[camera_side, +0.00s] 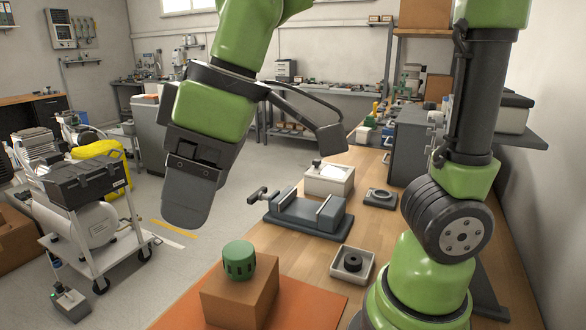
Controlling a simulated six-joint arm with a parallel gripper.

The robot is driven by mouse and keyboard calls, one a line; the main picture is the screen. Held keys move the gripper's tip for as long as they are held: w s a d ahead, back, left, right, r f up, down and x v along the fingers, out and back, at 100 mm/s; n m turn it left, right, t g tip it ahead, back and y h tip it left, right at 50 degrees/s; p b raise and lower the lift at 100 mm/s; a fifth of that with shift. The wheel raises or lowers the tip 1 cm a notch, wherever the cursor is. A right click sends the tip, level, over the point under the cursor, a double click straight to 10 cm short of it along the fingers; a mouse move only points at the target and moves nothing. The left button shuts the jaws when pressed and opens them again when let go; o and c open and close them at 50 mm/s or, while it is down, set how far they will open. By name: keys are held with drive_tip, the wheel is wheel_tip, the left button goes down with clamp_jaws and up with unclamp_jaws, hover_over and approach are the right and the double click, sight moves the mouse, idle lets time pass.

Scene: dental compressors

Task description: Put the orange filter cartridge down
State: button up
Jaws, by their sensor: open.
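No orange filter cartridge shows in the side view. A green, slotted cylindrical cartridge (239,261) stands upright on top of a brown box-like block (240,297). The block sits on an orange mat (305,304) at the front of the bench. My gripper (261,172) is above and behind the block in the picture, tilted, with its two dark fingers spread wide. Nothing shows between them. The green cartridge is apart from the fingers and rests on the block.
A grey vise-like fixture (306,214) stands mid-bench, with a white box (329,179) behind it. A small tray (352,264) with a black ring lies right of the mat. A trolley (92,221) with a compressor stands left on the floor.

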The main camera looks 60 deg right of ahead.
drive_tip(key=s+d+r+m+t, duration=0.1)
drive_tip(key=s+d+m+t, duration=0.3)
drive_tip(key=s+d+m, duration=0.3)
drive_tip(key=d+m, duration=0.2)
drive_tip(key=d, duration=0.1)
drive_tip(key=shift+s+m+h, duration=0.3)
drive_tip(key=shift+h, duration=0.1)
idle(0.4)
